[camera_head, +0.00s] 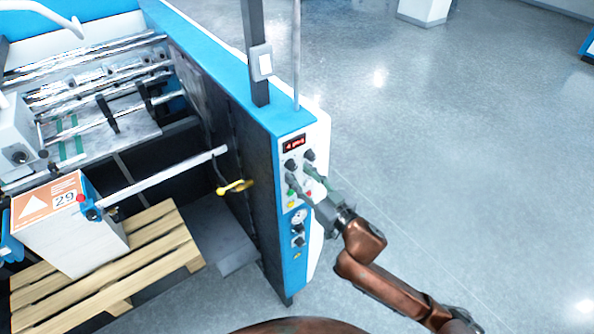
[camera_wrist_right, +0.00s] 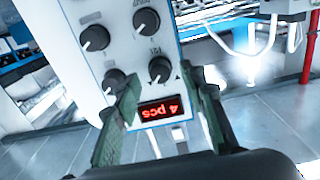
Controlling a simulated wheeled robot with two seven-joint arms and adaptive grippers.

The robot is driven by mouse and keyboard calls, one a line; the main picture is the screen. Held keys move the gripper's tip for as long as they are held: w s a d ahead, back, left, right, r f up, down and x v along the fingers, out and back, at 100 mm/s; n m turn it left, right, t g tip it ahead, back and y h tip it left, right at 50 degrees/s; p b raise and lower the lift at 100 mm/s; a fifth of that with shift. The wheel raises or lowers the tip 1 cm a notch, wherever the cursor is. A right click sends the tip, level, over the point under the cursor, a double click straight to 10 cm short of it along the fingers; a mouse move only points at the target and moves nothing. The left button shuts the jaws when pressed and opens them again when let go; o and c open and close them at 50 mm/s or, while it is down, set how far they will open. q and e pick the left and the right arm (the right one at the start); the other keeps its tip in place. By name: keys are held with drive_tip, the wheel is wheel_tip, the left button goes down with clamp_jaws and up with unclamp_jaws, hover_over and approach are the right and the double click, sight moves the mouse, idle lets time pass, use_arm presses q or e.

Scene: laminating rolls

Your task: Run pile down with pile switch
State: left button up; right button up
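The pile (camera_head: 75,238) is a white block with an orange label marked 29, on a wooden pallet (camera_head: 160,240) at the lower left. The control panel (camera_head: 289,240) on the blue machine end has a red display, several dark knobs and coloured buttons. I cannot tell which control is the pile switch. My right gripper (camera_head: 300,176) is at the upper part of this panel, partly covering it. In the right wrist view its two green fingers (camera_wrist_right: 163,80) are spread, with the display (camera_wrist_right: 160,110) and a black knob (camera_wrist_right: 160,69) visible between them. Nothing is held. My left gripper is not in view.
A post with a small switch box (camera_head: 261,62) rises from the machine's top. A white bar (camera_head: 160,178) and a yellow handle (camera_head: 235,187) stick out on the pile side. Metal rollers (camera_head: 90,65) fill the upper left. The floor to the right is clear.

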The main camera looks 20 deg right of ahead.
drive_tip(key=shift+x, duration=1.05)
clamp_jaws()
